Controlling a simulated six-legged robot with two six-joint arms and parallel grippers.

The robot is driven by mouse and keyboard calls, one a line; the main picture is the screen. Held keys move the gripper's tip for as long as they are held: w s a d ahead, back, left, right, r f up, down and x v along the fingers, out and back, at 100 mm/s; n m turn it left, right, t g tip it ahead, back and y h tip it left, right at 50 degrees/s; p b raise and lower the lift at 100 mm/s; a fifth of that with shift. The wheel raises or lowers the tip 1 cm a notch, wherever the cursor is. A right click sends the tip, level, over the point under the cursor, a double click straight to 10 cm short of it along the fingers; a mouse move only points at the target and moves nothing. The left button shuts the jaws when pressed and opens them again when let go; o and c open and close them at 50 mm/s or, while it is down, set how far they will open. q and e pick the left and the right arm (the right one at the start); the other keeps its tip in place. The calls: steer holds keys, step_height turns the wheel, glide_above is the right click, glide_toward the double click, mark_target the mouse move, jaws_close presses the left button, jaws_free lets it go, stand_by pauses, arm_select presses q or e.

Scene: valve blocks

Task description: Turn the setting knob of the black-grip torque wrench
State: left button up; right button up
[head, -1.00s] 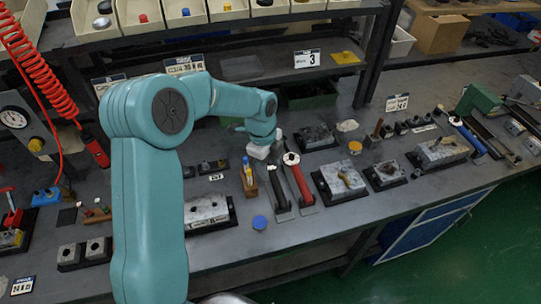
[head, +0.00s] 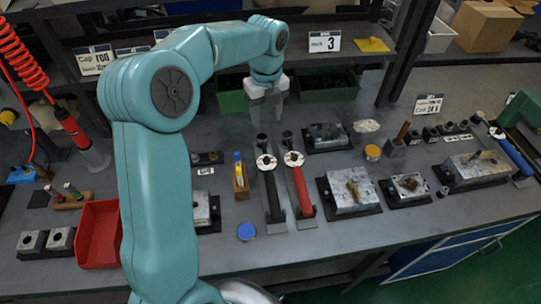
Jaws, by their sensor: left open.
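The black-grip torque wrench (head: 271,192) lies on the grey bench in the middle of the head view, its black grip towards the front edge. A white round part (head: 265,162) shows near its middle. A red-grip wrench (head: 302,192) lies close on its right. My left gripper (head: 269,121) has pale fingers pointing down, open and empty. It appears just behind the far end of the black-grip wrench in the picture, apart from it. The gap in height is hard to tell. I cannot tell the setting knob apart clearly. My right gripper is not in view.
A small wooden holder (head: 240,180) with coloured pens stands left of the wrenches. A blue cap (head: 246,232) lies in front. A red tray (head: 99,234) is at the left. Metal valve blocks (head: 352,191) stand at the right. Green bins (head: 232,101) stand behind my gripper.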

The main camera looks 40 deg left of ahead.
mark_target(267, 159)
arm_select(q)
steer(key=f, duration=0.8)
steer(key=f+p, duration=0.1)
steer(key=f, duration=0.7)
steer(key=shift+s+d, duration=0.2)
steer(key=shift+d, duration=0.1)
steer(key=shift+w, duration=0.1)
steer(key=c, duration=0.8)
jaws_close()
